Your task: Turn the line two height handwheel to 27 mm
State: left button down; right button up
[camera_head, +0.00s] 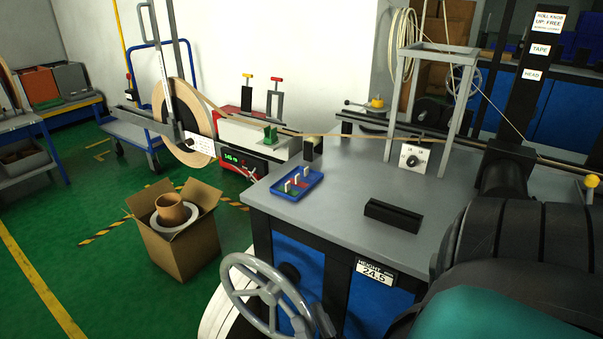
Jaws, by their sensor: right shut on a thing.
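The grey spoked height handwheel (268,293) stands at the front of the grey-topped bench, low in the head view. The height plate (375,272) on the bench front, right of the wheel, reads 24.5. My right gripper (322,318) is a small dark shape at the right side of the wheel rim, at the bottom edge of the picture. It is shut on the handwheel; the exact contact is small and partly cut off. My right arm fills the lower right. My left gripper is not in view.
On the bench (335,190) are a blue tray (296,184) with small parts, a black block (393,215) and a dial box (415,158) under a grey frame. An open carton (180,248) stands on the green floor to the left. A tape reel (183,122) stands behind.

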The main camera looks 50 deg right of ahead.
jog(key=s+a, duration=0.2)
jog(key=s, duration=1)
jog(key=shift+s+f+b, duration=0.15)
jog(key=shift+f+b, duration=0.15)
jog(key=shift+f, duration=0.15)
dwell(0.4)
jog(key=shift+c, duration=0.3)
